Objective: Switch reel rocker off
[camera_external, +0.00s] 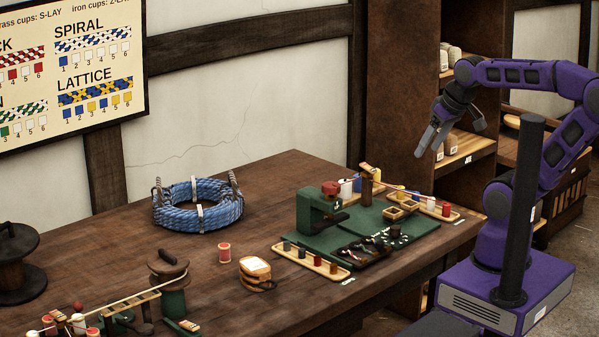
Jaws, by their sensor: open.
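My gripper (446,135) is open and empty. It is raised high above the right end of the workbench, in front of the shelves, and touches nothing. A green machine (317,211) with a red knob stands on a green mat at the right part of the bench. A dark green reel-like device (172,285) with a brown top stands at the front left. A rocker switch cannot be made out on either one, so its place and its on or off position are not clear. My gripper is well apart from both devices.
A blue rope coil (198,213) lies on the wooden bench (285,180). A wooden tray (311,262) of small spools, a red spool (224,252) and a tan bundle (256,270) are near the front. A dark spool (17,262) stands far left. Bare bench lies behind the machine.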

